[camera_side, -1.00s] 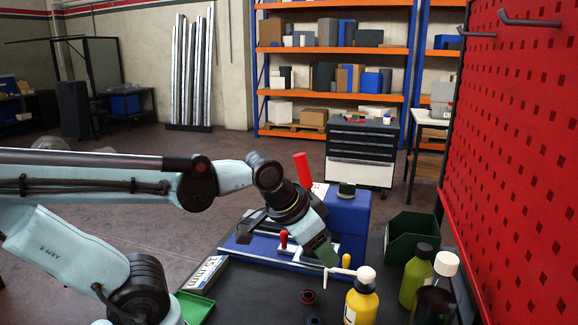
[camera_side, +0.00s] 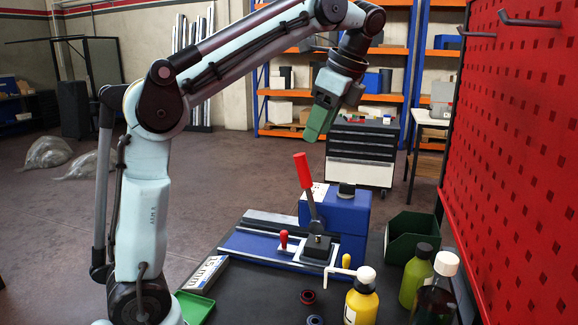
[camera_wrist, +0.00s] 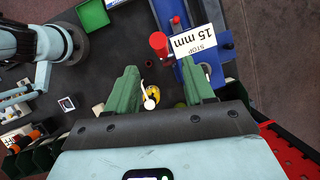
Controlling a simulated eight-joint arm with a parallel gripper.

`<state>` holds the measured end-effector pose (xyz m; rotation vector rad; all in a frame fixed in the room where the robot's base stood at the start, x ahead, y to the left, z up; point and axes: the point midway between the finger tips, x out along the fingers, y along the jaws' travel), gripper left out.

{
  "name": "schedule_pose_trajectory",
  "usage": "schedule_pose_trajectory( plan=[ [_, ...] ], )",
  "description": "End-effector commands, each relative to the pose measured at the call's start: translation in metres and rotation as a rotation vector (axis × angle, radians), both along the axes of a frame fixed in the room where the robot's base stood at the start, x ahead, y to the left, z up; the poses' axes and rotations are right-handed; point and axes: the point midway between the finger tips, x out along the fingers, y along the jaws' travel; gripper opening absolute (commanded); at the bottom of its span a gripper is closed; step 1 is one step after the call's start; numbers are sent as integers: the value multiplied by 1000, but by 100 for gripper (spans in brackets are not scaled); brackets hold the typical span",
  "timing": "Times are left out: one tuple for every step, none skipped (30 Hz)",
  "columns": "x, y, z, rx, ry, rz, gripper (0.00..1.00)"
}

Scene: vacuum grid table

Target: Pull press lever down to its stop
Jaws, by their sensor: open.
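The press lever has a red grip (camera_side: 303,170) on a grey rod that rises, leaning slightly left, from a dark pivot block on the blue press (camera_side: 342,215). In the wrist view the red grip (camera_wrist: 159,45) shows end-on, ahead of the fingers. A sign reading "STOP 15 mm" (camera_wrist: 195,43) lies beside it. My gripper (camera_side: 312,138) is open and empty, held in the air just above the top of the red grip and apart from it. Its two green fingers (camera_wrist: 160,78) stand apart in the wrist view.
A green tray (camera_side: 194,308) lies front left. A red pegboard (camera_side: 525,150) bounds the right.

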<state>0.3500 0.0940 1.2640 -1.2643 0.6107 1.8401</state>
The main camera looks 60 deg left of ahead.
Motion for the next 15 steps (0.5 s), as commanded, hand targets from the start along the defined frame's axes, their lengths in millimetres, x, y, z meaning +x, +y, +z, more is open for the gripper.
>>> schedule_pose_trajectory(
  plan=[
    [0, 1, -1, 0, 3, -1, 53],
    [-1, 2, -3, 0, 3, -1, 53],
    [-1, 3, -6, -1, 3, -1, 53],
    [-2, 4, -8, 0, 2, 0, 53],
    [-2, 5, -11, 0, 2, 0, 53],
    [-3, 6, -15, 0, 2, 0, 53],
    [-4, 7, -19, -1, 1, 0, 53],
    [-5, 9, -23, -1, 1, 0, 53],
    [-6, 11, -29, 0, 0, 1, 53],
    [-6, 12, -33, 0, 0, 1, 53],
    [-8, 14, -37, -1, 1, 2, 53],
    [-9, 16, -43, -1, 1, 2, 53],
    [-10, 17, -47, 0, 0, 1, 53],
    [-10, 19, -51, 0, 0, 1, 53],
    [-11, 21, -57, 0, 0, 1, 53]
  ],
)
